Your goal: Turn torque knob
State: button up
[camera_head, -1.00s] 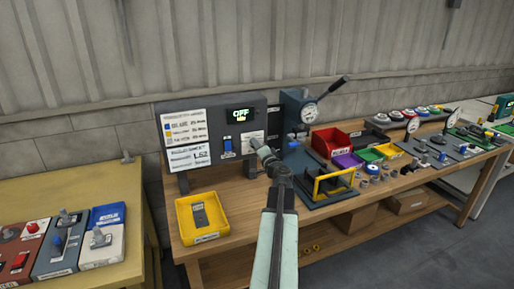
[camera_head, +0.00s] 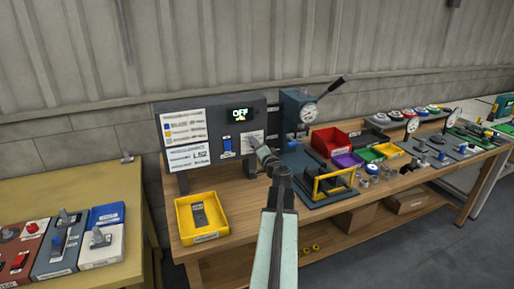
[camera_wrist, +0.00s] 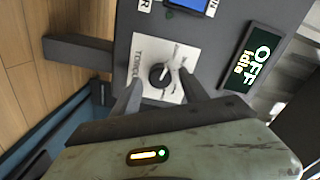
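The torque knob (camera_wrist: 158,75) is a small round black knob with a light pointer mark. It sits on a white dial plate (camera_wrist: 173,94) on the dark grey control panel (camera_wrist: 206,50). My gripper (camera_wrist: 158,69) is open, with one finger on each side of the knob in the wrist view. I cannot tell whether the fingers touch it. In the head view my gripper (camera_head: 257,145) is at the panel's white dial plate (camera_head: 247,148) and hides the knob. The panel display (camera_wrist: 251,60) reads OFF and idle.
A blue switch (camera_head: 227,145) is left of the dial plate. A yellow bin (camera_head: 182,218) stands on the bench below the panel. A gauge press (camera_head: 298,108) with a lever and a red bin (camera_head: 343,134) stand to the right. Bare wood shows between the bins.

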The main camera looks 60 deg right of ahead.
jog(key=v, duration=0.7)
jog(key=shift+s+a, duration=0.2)
jog(key=shift+s, duration=0.15)
